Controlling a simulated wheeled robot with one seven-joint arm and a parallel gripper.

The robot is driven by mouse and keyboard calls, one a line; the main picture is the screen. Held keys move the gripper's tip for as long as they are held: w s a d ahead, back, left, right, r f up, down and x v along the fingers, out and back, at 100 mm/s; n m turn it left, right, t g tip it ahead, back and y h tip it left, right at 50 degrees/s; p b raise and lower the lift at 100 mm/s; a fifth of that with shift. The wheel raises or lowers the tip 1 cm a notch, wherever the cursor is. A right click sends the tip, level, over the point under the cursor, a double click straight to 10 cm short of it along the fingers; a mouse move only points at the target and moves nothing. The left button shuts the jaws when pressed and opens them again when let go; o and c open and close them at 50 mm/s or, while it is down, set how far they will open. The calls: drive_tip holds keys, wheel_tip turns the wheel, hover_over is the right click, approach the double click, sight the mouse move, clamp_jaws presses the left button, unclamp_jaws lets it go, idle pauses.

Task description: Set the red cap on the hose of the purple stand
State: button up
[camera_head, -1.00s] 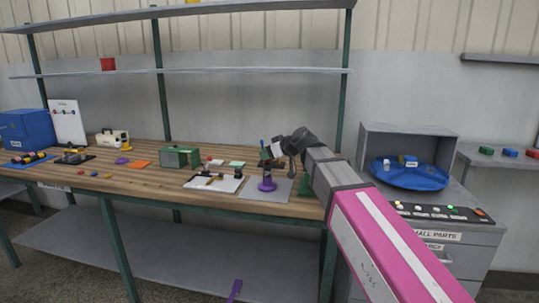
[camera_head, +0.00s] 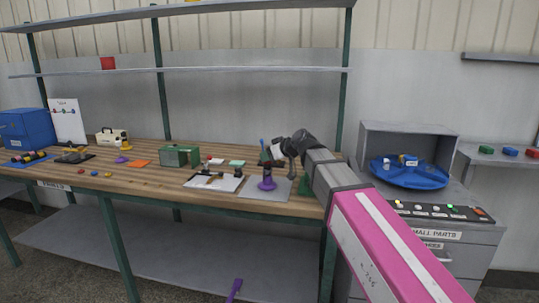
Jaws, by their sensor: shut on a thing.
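The purple stand (camera_head: 267,183) is upright on a grey mat on the workbench, right of the white board. My gripper (camera_head: 270,163) is directly above the stand, at its upper part, reached by my arm from the right. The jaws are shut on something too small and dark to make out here. The red cap cannot be clearly told apart; it may be hidden between or behind the fingers. The stand's hose is also not clear, being covered by the gripper.
A green box (camera_head: 180,156) and a white board (camera_head: 213,181) with small parts lie to the left. A shelf (camera_head: 200,70) runs above the bench.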

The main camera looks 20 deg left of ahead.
drive_tip(key=shift+f, duration=1.25)
drive_tip(key=o, duration=1)
drive_tip(key=shift+c, duration=0.2)
drive_tip(key=shift+d, duration=0.1)
drive_tip(key=v, duration=1)
drive_tip(key=shift+s+d, duration=0.2)
drive_tip(key=shift+d, duration=0.05)
drive_tip(key=shift+r, duration=0.15)
drive_tip(key=shift+s, duration=0.1)
